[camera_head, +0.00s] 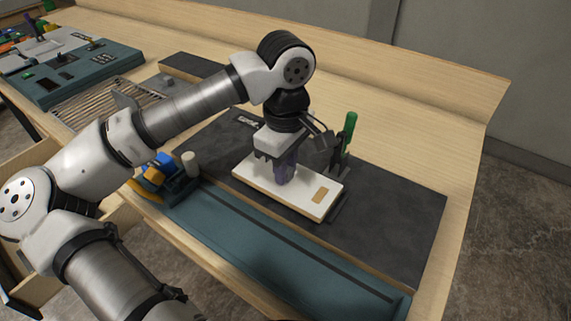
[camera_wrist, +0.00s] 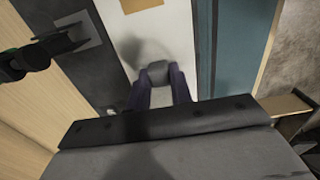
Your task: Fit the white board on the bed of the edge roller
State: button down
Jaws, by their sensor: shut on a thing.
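The white board (camera_head: 255,181), a flat rectangle with a tan patch, is over the dark mat in the head view; it also shows in the wrist view (camera_wrist: 143,42). My gripper (camera_head: 286,178) is above its middle, pointing down. In the wrist view my gripper's fingers (camera_wrist: 160,90) are shut on a grey grip piece (camera_wrist: 158,72) on the board. Whether the board touches the mat cannot be told. The edge roller's long teal bed (camera_head: 275,245), with a dark lengthwise groove, lies in front of the board, apart from it; it shows at right in the wrist view (camera_wrist: 236,45).
A blue and orange part (camera_head: 158,172) with a pale cylinder (camera_head: 191,163) stands at the bed's left end. A green-handled tool (camera_head: 350,132) stands upright in a holder behind the board. The dark mat (camera_head: 400,220) is clear at right. A teal console (camera_head: 75,75) is far left.

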jog(key=shift+f+b, duration=0.8)
jog(key=shift+b, duration=0.15)
dwell(0.6)
jog(key=c, duration=1.2)
grip_release()
jog(key=shift+o, duration=0.2)
notch_tip(320, 180, up, 14)
jog(key=b, duration=0.1)
jog(key=shift+s+f, duration=0.1)
